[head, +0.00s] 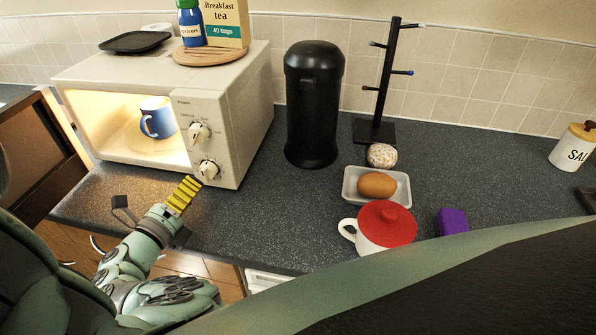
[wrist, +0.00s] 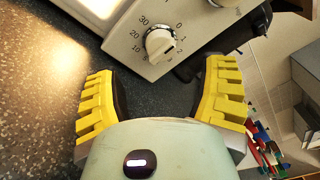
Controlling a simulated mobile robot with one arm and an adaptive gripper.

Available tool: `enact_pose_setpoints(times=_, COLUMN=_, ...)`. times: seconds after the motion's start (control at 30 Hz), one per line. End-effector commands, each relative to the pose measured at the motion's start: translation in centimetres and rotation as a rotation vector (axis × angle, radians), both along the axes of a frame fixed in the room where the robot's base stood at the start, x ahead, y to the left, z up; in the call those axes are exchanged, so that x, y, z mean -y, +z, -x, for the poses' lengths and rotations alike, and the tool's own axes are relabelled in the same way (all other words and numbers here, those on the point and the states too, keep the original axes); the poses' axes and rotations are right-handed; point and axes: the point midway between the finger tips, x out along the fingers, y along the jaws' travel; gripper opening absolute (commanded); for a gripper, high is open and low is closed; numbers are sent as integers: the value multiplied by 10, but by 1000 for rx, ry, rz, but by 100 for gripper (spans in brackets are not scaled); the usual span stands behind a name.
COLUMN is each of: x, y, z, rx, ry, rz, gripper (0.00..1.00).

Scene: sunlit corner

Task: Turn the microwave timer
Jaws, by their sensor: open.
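The cream microwave (head: 230,110) stands at the left of the counter in the head view, its front open and its inside lit. A blue mug (head: 158,119) is inside. Its panel has an upper dial (head: 199,132) and a lower timer dial (head: 208,169). In the wrist view the timer dial (wrist: 159,44), pale with numbers from 0 to 30, lies ahead, between the lines of the fingers. My gripper (wrist: 163,70) has its yellow-padded fingers wide apart, with nothing between them. In the head view my gripper (head: 153,198) is low in front of the microwave, apart from the dial.
A dark-framed panel (head: 32,155) stands open left of the microwave. A wooden board (head: 211,53) with a tea box and jar is on top. A black canister (head: 313,105) stands to the right. A red-lidded white cup (head: 386,228) is near the counter's front.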

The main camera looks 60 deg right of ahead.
Motion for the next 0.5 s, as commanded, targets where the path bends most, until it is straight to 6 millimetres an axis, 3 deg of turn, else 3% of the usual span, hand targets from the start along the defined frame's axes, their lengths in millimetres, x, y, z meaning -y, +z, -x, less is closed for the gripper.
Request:
enact_pose_setpoints(times=0.3, x=44, y=1, z=-8, rx=1, ry=-11, rz=2, gripper=72)
enact_pose_setpoints(times=0.5, x=58, y=0, z=-13, rx=1, ry=-8, rz=1, gripper=72)
